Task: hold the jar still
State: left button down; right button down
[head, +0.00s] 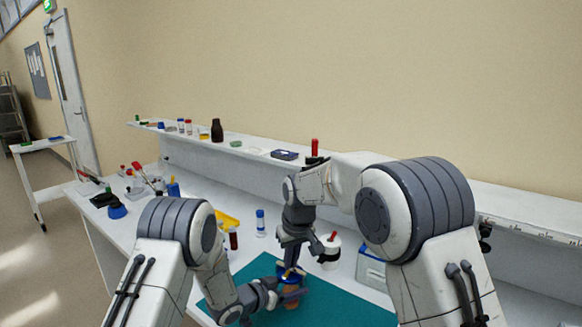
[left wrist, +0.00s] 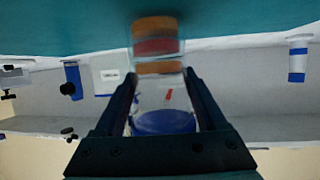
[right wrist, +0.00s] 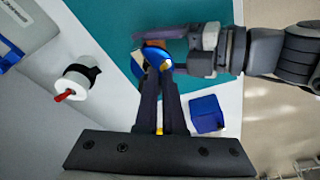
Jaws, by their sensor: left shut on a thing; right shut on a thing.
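The jar (head: 292,302) has orange-brown contents and a blue lid (head: 288,271). It stands over the teal mat; whether its base touches the mat is hard to tell. In the left wrist view the jar (left wrist: 156,46) appears inverted, between the two dark fingers of my left gripper (left wrist: 160,75), which is shut on it. My right gripper (right wrist: 160,72) comes from above and is shut on the blue lid (right wrist: 156,56), its fingertips close together there. The left gripper's fingers partly cover the jar in the right wrist view.
The teal mat (head: 350,312) lies on the white bench. A yellow rack (head: 228,219) is at the left. A shelf (head: 240,149) with small items runs behind.

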jog(key=w+v, duration=0.1)
jog(key=v, duration=0.5)
jog(key=shift+a, duration=0.25)
jog(key=shift+s+r, duration=0.1)
jog(key=shift+r, duration=0.05)
jog(key=shift+w+d+f, duration=0.2)
jog(key=shift+d+f, duration=0.2)
jog(key=shift+f, duration=0.6)
jog(key=shift+w+d+f, duration=0.2)
jog(key=shift+d+f, duration=0.25)
jog(key=shift+f, duration=0.55)
jog(key=shift+w+d+f, duration=0.2)
jog(key=shift+d+f, duration=0.2)
jog(key=shift+f, duration=0.6)
jog(key=shift+w+a, duration=0.25)
jog(key=shift+a, duration=0.05)
jog(key=shift+s+a, duration=0.25)
jog(key=shift+a, duration=0.05)
